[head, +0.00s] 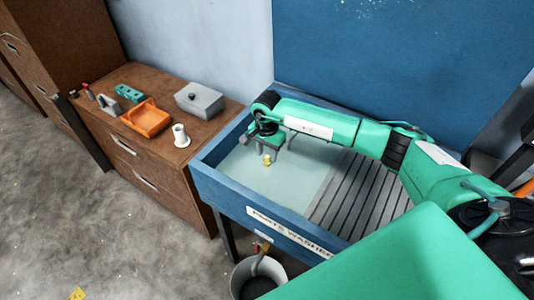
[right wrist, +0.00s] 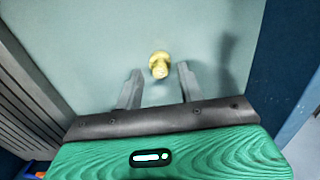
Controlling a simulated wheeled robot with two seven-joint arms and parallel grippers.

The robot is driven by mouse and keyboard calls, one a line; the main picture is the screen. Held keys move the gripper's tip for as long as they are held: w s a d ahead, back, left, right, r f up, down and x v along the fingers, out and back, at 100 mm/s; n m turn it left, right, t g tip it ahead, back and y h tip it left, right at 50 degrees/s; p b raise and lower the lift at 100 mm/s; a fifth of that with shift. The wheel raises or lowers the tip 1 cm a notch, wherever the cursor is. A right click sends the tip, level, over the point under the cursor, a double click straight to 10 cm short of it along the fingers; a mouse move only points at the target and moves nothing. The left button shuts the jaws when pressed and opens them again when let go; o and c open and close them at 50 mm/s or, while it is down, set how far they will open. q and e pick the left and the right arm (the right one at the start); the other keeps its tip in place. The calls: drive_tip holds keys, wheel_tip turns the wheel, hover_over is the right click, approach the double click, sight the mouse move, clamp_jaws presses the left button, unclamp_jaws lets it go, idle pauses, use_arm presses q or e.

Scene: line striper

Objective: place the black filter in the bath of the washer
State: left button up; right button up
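The blue washer (head: 205,185) holds a pale grey-green bath (head: 240,178), with a slatted rack at its right. My right gripper (head: 264,152) is over the bath, its fingers pointing down. In the right wrist view its two fingers (right wrist: 158,86) are apart with nothing gripped. A small brass-yellow fitting (right wrist: 159,65) is just beyond and between the fingertips; it also shows under the gripper in the head view (head: 267,160). I cannot tell whether it rests on the bath floor. I cannot clearly make out a black filter in either view. My left gripper is not in view.
A brown cabinet (head: 160,72) stands left of the washer. It carries an orange tray (head: 147,119), a grey box (head: 198,100), a white flanged piece (head: 181,136), a green block (head: 129,93) and small parts. A bucket (head: 258,279) stands below the washer's front.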

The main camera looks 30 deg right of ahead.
wheel_tip(320, 180, up, 11)
drive_tip(key=b, duration=0.3)
drive_tip(key=shift+r, duration=0.1)
